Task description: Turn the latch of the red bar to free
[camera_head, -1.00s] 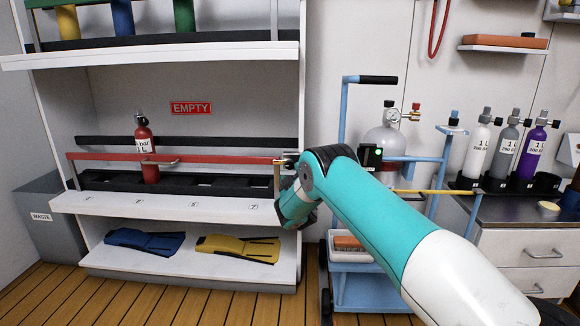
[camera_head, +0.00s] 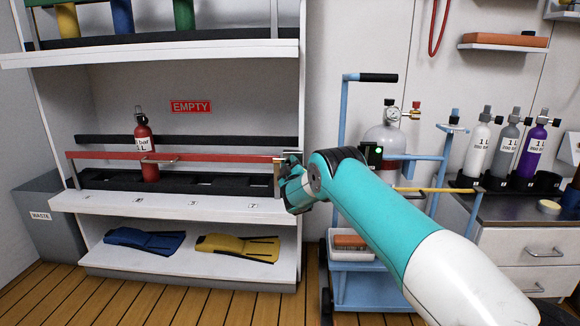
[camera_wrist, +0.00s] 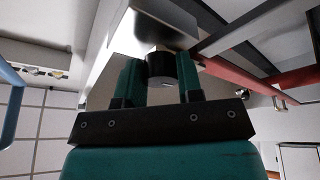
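The red bar (camera_head: 205,155) runs across the front of the shelf's middle level, and it also shows at the right in the wrist view (camera_wrist: 235,78). The latch is at its right end, partly hidden by my gripper (camera_head: 287,172) in the head view. In the wrist view a short dark knob (camera_wrist: 160,68) stands out from a pale metal plate (camera_wrist: 143,32). The two teal fingers of my gripper (camera_wrist: 160,82) are apart, one on each side of the knob. I cannot tell whether they touch it.
A blue trolley (camera_head: 345,120) with a grey cylinder (camera_head: 385,138) stands close to the right of my gripper. Blue and yellow fins lie on the lower shelf.

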